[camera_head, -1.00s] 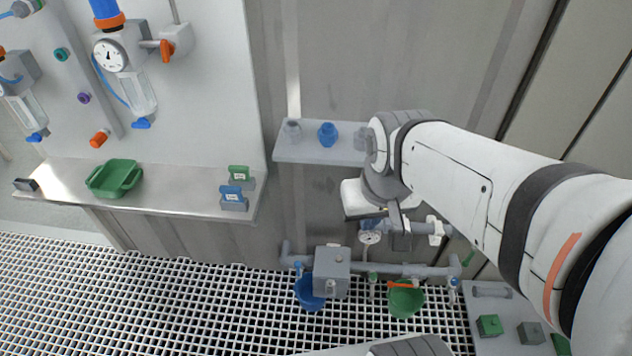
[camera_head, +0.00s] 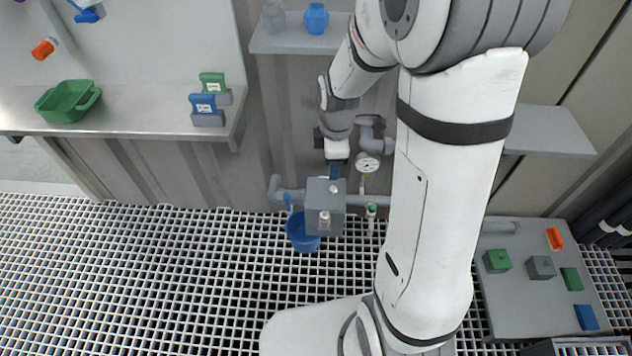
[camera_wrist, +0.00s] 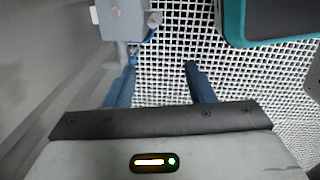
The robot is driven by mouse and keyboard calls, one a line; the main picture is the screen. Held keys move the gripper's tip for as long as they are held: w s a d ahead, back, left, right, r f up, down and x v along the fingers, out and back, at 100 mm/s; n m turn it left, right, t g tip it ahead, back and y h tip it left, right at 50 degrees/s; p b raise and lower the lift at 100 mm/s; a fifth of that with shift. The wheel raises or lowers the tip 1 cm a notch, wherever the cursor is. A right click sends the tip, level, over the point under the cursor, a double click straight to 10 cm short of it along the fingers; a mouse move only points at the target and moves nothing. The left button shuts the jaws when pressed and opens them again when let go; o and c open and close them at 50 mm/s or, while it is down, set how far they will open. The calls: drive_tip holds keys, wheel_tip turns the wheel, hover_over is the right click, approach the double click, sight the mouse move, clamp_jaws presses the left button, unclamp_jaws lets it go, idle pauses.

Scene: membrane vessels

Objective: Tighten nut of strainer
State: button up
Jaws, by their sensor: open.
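A grey box-shaped fitting (camera_head: 325,208) with small pale knobs sits on the low grey pipe, above a blue bucket (camera_head: 302,232). A second grey pipe fitting (camera_head: 372,130) is behind the pressure gauge. I cannot tell which part is the strainer, and no nut is clearly made out. My gripper (camera_head: 334,172) points down just above and behind the box, partly hidden by it. In the wrist view, my gripper (camera_wrist: 160,68) has its two blue fingers apart with only floor grating between them. A grey box (camera_wrist: 122,20) with a pale knob is ahead of the left finger.
The gauge (camera_head: 368,166) stands close to the right of my gripper. A shelf (camera_head: 285,42) holds grey and blue pieces. A bench (camera_head: 150,105) at the left holds a green tray (camera_head: 68,101). A grey panel (camera_head: 545,300) is at the right. Left-hand grating is open.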

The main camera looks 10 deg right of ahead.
sight(324, 215)
drive_tip(key=w+f+n+b, duration=0.1)
drive_tip(key=f+n+b, duration=0.1)
drive_tip(key=f, duration=0.5)
drive_tip(key=w+f+n+b, duration=0.2)
drive_tip(key=f+n+b, duration=0.1)
drive_tip(key=f, duration=0.5)
drive_tip(key=w+f+n+b, duration=0.1)
drive_tip(key=f+n+b, duration=0.1)
drive_tip(key=f, duration=0.5)
drive_tip(key=shift+w+a+f+n+g, duration=0.2)
drive_tip(key=shift+n+g, duration=0.2)
drive_tip(key=shift+n, duration=0.4)
wheel_tip(324, 215, down, 7)
drive_tip(key=b, duration=0.3)
drive_tip(key=shift+f, duration=0.15)
drive_tip(key=shift+c, duration=0.2)
drive_tip(key=c, duration=1)
drive_tip(key=shift+o, duration=0.2)
